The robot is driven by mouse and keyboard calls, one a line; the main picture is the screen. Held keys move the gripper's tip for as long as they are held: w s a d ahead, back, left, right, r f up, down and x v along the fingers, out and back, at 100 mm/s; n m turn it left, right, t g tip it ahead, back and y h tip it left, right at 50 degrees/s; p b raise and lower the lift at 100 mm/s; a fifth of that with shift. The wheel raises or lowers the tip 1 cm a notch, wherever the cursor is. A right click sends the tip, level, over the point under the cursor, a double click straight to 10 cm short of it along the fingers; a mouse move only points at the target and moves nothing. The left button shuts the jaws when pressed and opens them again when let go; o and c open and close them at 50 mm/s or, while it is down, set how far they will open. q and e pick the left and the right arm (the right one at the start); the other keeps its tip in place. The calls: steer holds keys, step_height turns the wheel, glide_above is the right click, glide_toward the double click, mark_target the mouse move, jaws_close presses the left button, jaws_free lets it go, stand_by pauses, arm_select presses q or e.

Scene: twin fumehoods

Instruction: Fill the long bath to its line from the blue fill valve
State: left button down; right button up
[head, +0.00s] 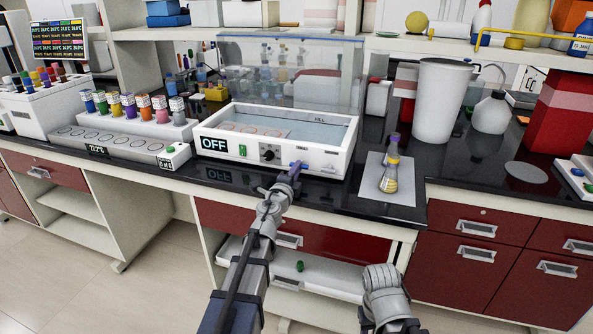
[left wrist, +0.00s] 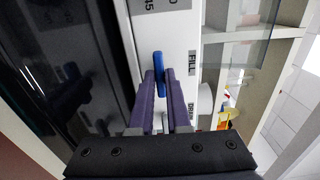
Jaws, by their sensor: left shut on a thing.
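The long bath (head: 205,128) is a white tank on the black bench with a raised clear lid (head: 290,75). Its front carries an "OFF" display, a green switch and a dial. Pale rings show on its floor and a FILL mark on its inner back wall; I cannot tell the water level. The blue fill valve (left wrist: 158,64) is a small lever beside a FILL label in the left wrist view. My left gripper (head: 294,172) is at the bath's front right, its purple fingers (left wrist: 159,78) shut on the lever. My right gripper's fingers do not show.
A flask (head: 389,176) stands on a grey mat (head: 402,195) just right of the bath. A white bin (head: 440,100) and a wash bottle (head: 491,113) stand farther right. A rack of coloured bottles (head: 130,120) is at left. The bench's front edge is close below my left gripper.

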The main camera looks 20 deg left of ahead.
arm_select(q)
steer(key=c, duration=0.9)
jaws_free()
steer(key=s, duration=0.7)
steer(key=shift+s+a, duration=0.1)
steer(key=shift+s, duration=0.3)
